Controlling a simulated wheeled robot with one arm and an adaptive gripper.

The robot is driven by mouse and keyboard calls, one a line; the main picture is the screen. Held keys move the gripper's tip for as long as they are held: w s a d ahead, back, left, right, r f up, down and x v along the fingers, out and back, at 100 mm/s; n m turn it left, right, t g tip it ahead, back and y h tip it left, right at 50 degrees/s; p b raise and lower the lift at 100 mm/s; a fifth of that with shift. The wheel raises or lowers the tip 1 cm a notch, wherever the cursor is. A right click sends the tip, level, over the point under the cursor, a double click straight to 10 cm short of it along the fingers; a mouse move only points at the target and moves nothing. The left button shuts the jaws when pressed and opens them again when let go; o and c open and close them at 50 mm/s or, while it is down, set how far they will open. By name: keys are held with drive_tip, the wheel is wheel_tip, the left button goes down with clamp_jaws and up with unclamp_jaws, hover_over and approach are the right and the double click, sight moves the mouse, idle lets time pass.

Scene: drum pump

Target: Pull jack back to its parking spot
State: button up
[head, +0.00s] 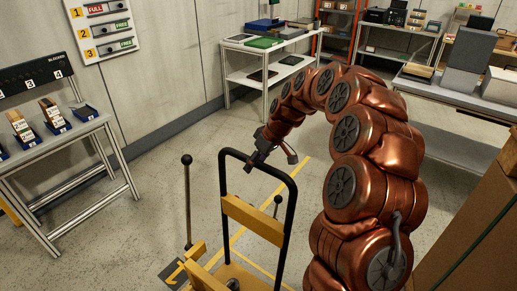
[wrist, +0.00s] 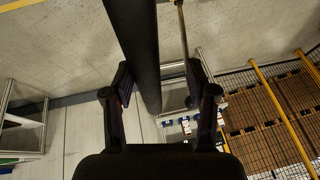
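The jack is yellow with a tall black hoop handle (head: 287,215) and a yellow cross panel (head: 252,219). It stands at the lower middle of the head view, its lower part cut off by the frame edge. My gripper (head: 262,152) is at the top bar of the handle. In the wrist view the black handle bar (wrist: 138,45) runs down between the fingers of my gripper (wrist: 162,100). The fingers are apart, with a clear gap on the bar's right side. I cannot tell whether the left finger touches the bar.
Yellow floor lines (head: 305,163) run beside and behind the jack. A lever with a black knob (head: 187,160) stands left of the handle. A workbench with blue bins (head: 85,113) is at the left, a white shelf table (head: 240,80) behind, and cardboard boxes (head: 470,235) at the right.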

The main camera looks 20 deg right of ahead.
drive_tip(key=s+r+b, duration=0.1)
drive_tip(key=s+r, duration=0.3)
drive_tip(key=r, duration=0.3)
drive_tip(key=shift+s+r, duration=0.3)
drive_tip(key=shift+r, duration=0.05)
idle(0.4)
drive_tip(key=shift+a, duration=0.1)
